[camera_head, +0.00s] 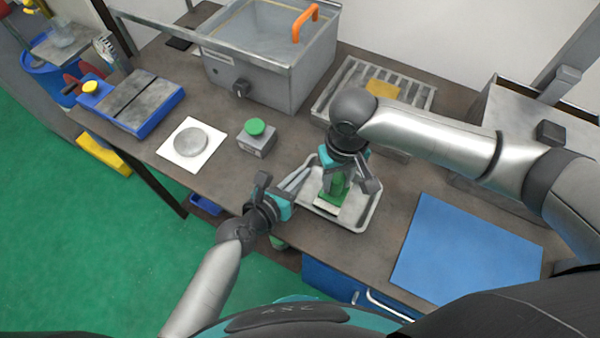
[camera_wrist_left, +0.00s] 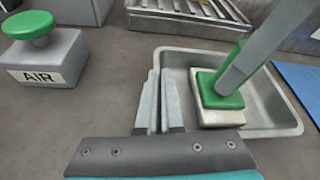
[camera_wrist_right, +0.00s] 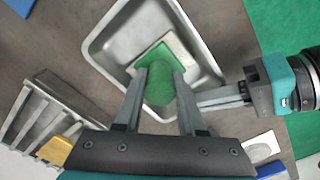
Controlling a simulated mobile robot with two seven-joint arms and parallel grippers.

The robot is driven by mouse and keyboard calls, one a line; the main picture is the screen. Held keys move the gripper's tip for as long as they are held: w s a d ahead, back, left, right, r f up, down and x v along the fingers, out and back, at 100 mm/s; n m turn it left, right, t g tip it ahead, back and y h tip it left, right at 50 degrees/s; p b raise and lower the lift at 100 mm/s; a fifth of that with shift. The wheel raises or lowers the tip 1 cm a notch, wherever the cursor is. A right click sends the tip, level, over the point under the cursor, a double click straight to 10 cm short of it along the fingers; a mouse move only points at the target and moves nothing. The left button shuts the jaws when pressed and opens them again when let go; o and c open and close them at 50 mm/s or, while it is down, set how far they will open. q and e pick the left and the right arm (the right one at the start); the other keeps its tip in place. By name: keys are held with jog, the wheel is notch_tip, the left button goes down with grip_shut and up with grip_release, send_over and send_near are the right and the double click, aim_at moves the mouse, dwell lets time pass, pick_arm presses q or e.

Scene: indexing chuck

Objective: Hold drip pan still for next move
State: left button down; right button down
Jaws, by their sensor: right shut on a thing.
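The drip pan (camera_head: 365,209) is a shallow grey metal tray on the bench, also in the left wrist view (camera_wrist_left: 277,115) and right wrist view (camera_wrist_right: 99,46). My left gripper (camera_head: 299,182) is at its left rim, its fingers (camera_wrist_left: 163,95) close together with a narrow gap. I cannot tell whether they pinch the rim. My right gripper (camera_head: 347,183) is shut on the upright green handle (camera_wrist_right: 168,85) of a green block (camera_wrist_left: 216,92) with a pale base (camera_wrist_left: 220,117). The block is inside the pan; whether it touches the floor is unclear.
A green-buttoned AIR box (camera_head: 256,141) and a white sheet with a grey disc (camera_head: 190,141) lie to the left. A slatted rack (camera_head: 416,98) and a grey basin (camera_head: 262,85) stand behind. A blue mat (camera_head: 465,248) lies to the right.

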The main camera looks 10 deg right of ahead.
jog(key=shift+s+d, duration=0.3)
jog(key=shift+d, duration=0.1)
jog(key=shift+w+a, duration=0.1)
jog(key=shift+a, duration=0.05)
jog(key=shift+w+a+f, duration=0.15)
jog(key=shift+w+a, duration=0.35)
jog(key=shift+a, duration=0.2)
jog(key=shift+s+d, duration=0.1)
jog(key=shift+s+d, duration=0.55)
jog(key=shift+d, duration=0.25)
jog(key=shift+w+a, duration=0.1)
jog(key=shift+a, duration=0.05)
